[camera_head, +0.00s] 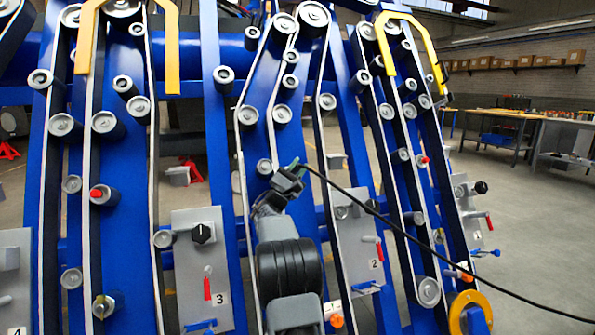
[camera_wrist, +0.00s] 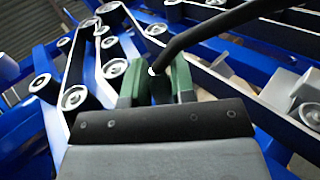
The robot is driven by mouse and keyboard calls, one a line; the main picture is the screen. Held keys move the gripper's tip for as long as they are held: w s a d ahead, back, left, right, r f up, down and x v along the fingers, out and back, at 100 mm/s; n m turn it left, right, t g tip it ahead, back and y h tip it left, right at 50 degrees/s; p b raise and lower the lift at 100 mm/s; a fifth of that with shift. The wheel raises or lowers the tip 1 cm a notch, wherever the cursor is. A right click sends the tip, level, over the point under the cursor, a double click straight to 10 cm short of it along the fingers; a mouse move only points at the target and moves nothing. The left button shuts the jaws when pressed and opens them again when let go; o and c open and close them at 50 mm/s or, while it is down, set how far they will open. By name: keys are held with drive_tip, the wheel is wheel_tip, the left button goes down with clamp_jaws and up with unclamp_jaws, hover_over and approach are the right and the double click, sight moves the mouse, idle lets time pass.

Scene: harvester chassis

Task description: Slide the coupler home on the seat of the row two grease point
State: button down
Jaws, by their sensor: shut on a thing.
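My gripper (camera_head: 292,172) is raised in front of the blue chassis, left of and above the grey plate marked 2 (camera_head: 352,250). In the wrist view, its green fingers (camera_wrist: 158,85) are shut on the dark end of a black hose (camera_wrist: 215,24). A small pale tip shows at that end; the coupler itself is mostly hidden between the fingers. The hose (camera_head: 430,234) runs off to the lower right in the head view. I cannot clearly pick out the row two grease point or its seat. The held end appears apart from plate 2.
Belts and several grey rollers (camera_head: 247,116) surround my gripper. The plate marked 3 (camera_head: 190,270), with a black knob and red lever, is at left. Yellow hoops (camera_head: 172,50) stick out above. A workbench (camera_head: 500,115) stands far right, with open floor before it.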

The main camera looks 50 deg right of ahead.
sight(293, 172)
drive_tip(key=shift+w, duration=0.1)
idle(0.4)
drive_tip(key=shift+w+d+f+p, duration=0.3)
drive_tip(key=shift+w+d+f, duration=0.1)
drive_tip(key=shift+w, duration=0.15)
drive_tip(key=shift+f+b, duration=0.1)
drive_tip(key=shift+b, duration=0.3)
idle(1.4)
drive_tip(key=shift+w+d+f+p, duration=0.25)
drive_tip(key=shift+w+p, duration=0.05)
drive_tip(key=shift+w, duration=0.15)
drive_tip(key=shift+w+d+f+p, duration=0.2)
drive_tip(key=shift+w+f+p, duration=0.1)
drive_tip(key=shift+w, duration=0.15)
idle(0.3)
drive_tip(key=c, duration=0.9)
unclamp_jaws()
drive_tip(key=shift+f, duration=0.1)
drive_tip(key=p+v, duration=0.1)
drive_tip(key=v, duration=1.2)
drive_tip(key=shift+a+f+p, duration=0.2)
drive_tip(key=shift+a+p, duration=0.05)
drive_tip(key=shift+p, duration=0.15)
